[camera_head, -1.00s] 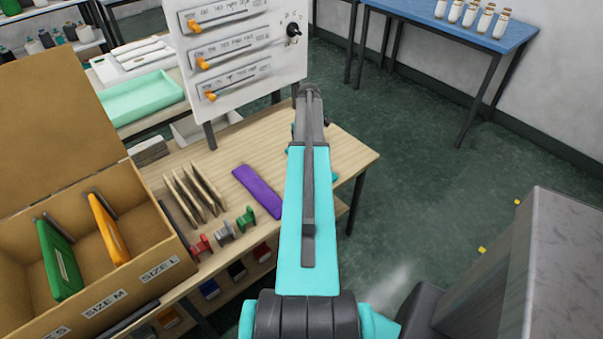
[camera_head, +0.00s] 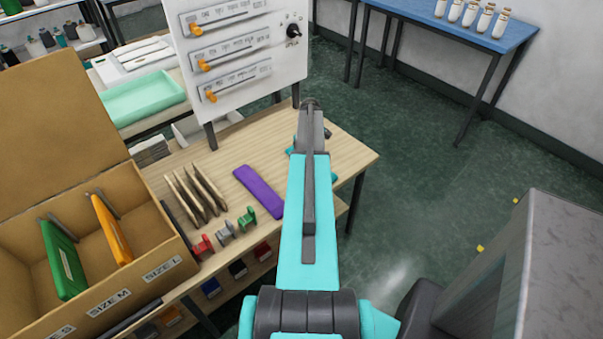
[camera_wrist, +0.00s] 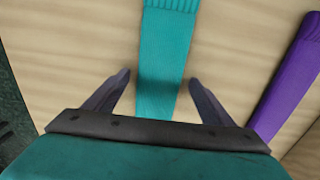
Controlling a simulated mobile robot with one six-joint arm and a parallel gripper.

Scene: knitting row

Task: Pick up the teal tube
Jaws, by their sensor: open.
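The teal tube (camera_wrist: 163,58) is a flat knitted piece with a ribbed end, lying on the wooden table. In the wrist view it runs up from between the fingers of my gripper (camera_wrist: 160,88). The fingers are open, one on each side of the tube, and do not appear to touch it. In the head view my arm covers most of the tube, with a small teal bit (camera_head: 334,178) showing at the arm's right.
A purple knitted piece (camera_head: 258,192) lies left of my arm in the head view and right of the tube in the wrist view.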

